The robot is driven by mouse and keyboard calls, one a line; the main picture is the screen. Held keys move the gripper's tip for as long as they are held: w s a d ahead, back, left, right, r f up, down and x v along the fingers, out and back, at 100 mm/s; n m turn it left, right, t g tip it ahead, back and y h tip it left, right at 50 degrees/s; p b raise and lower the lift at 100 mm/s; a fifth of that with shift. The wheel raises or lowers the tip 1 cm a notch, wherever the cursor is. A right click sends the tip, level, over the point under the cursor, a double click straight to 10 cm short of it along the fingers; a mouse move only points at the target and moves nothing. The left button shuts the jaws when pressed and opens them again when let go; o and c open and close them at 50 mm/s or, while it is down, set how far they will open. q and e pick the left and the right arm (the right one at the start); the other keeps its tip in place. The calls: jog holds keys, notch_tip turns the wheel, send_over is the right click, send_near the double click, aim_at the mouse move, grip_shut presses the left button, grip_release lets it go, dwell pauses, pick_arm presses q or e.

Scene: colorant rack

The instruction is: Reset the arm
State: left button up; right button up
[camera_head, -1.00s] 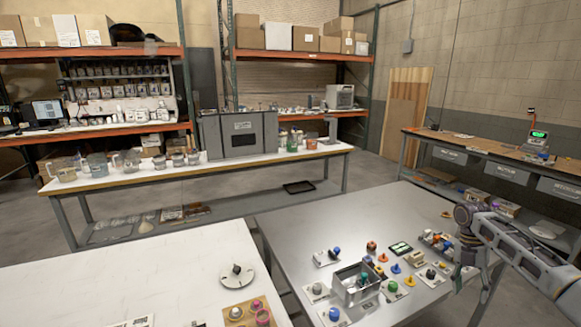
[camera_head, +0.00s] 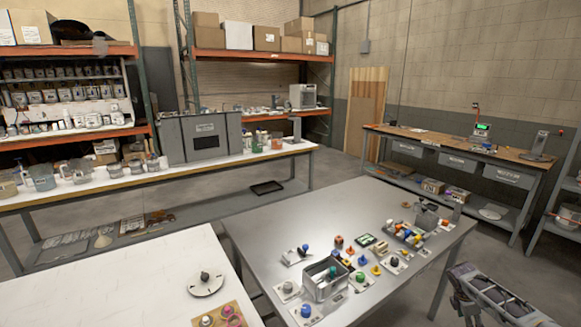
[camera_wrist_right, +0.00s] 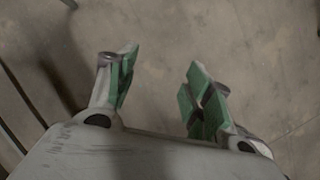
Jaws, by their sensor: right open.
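My right arm shows at the lower right of the head view, beyond the right edge of the grey table (camera_head: 262,222). Its gripper (camera_head: 468,305) hangs low there, partly cut off by the frame's bottom edge. In the right wrist view my right gripper (camera_wrist_right: 160,90) is open, its green-padded fingers apart with only bare concrete floor between them. It holds nothing. My left gripper is not in the head view.
The grey table carries a metal bin (camera_head: 325,279), colored knobs and a rack of colorant parts (camera_head: 405,236). A white table (camera_head: 130,270) stands at left. A wooden bench (camera_head: 450,148) stands behind at right. Floor around my right gripper looks clear.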

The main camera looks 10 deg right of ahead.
jog(key=s+d+f+m+t+h, duration=0.1)
jog(key=s+d+f+m+h, duration=0.2)
jog(key=s+d, duration=0.6)
jog(key=s+d+f+m+t, duration=0.2)
jog(key=s+d+f, duration=0.35)
jog(key=s, duration=0.65)
jog(key=s+d+f+m+t+h, duration=0.1)
jog(key=s+d+f+m+h, duration=0.15)
jog(key=s+d, duration=0.7)
jog(key=s+a+f+m+y, duration=0.1)
jog(key=s+a+f+y, duration=0.15)
jog(key=a+f, duration=0.65)
jog(key=s+a+f+m+g+y, duration=0.1)
jog(key=s+a+f, duration=0.2)
jog(key=a+f, duration=0.55)
jog(key=s+a+f+m+y, duration=0.1)
jog(key=s+a+f, duration=0.3)
jog(key=a, duration=0.9)
jog(key=a+f+y, duration=0.2)
jog(key=a+f, duration=0.3)
jog(key=a, duration=1.3)
jog(key=s+a+f+m+y, duration=0.1)
jog(key=a+f+y, duration=0.2)
jog(key=a, duration=1.5)
notch_tip(320, 180, down, 3)
jog(key=shift+s+a+r, duration=0.2)
jog(key=shift+a, duration=0.05)
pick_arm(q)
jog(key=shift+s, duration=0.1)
